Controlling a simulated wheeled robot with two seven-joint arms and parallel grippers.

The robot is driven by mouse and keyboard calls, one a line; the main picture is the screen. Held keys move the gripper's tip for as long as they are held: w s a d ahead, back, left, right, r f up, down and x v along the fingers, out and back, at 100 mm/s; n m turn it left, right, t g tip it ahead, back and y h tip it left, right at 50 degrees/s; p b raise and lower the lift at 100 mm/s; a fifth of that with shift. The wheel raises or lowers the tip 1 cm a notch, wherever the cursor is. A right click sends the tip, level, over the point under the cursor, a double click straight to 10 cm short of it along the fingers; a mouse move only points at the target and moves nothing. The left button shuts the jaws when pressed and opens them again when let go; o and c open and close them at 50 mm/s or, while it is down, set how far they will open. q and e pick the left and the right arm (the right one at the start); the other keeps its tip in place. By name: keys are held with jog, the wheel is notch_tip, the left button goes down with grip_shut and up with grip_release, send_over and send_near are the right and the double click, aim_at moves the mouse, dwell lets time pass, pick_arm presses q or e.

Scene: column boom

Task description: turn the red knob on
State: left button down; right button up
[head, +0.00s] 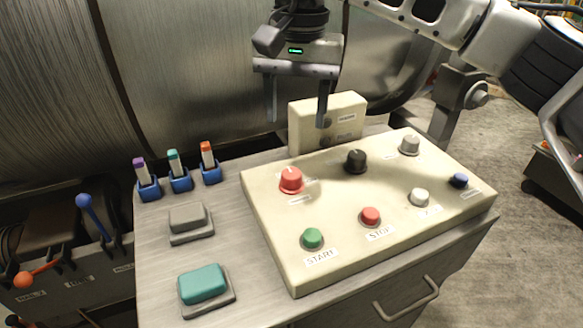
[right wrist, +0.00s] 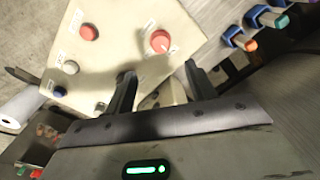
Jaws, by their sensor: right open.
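The red knob (head: 291,179) stands at the back left of the cream control panel (head: 262,222). It has a light pointer mark on its top. It also shows in the right wrist view (right wrist: 160,41), beyond the fingertips. My right gripper (head: 297,118) is open and empty, pointing down above and behind the red knob, near the upright cream box. In the right wrist view its two fingers (right wrist: 160,74) are spread apart, with the knob ahead of the gap and not touched. My left gripper is in neither view.
A black knob (head: 356,161) and a grey knob (head: 410,144) stand right of the red knob. Green, red, white and blue buttons line the front. An upright cream box (head: 299,128) rises behind. Several coloured rocker switches (head: 180,179) and a teal pad (head: 203,283) are at left.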

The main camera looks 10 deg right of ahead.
aim_at(292, 172)
jog(key=f, duration=1.2)
jog(key=shift+w+a, duration=0.1)
jog(key=shift+a, duration=0.1)
jog(key=c, duration=1)
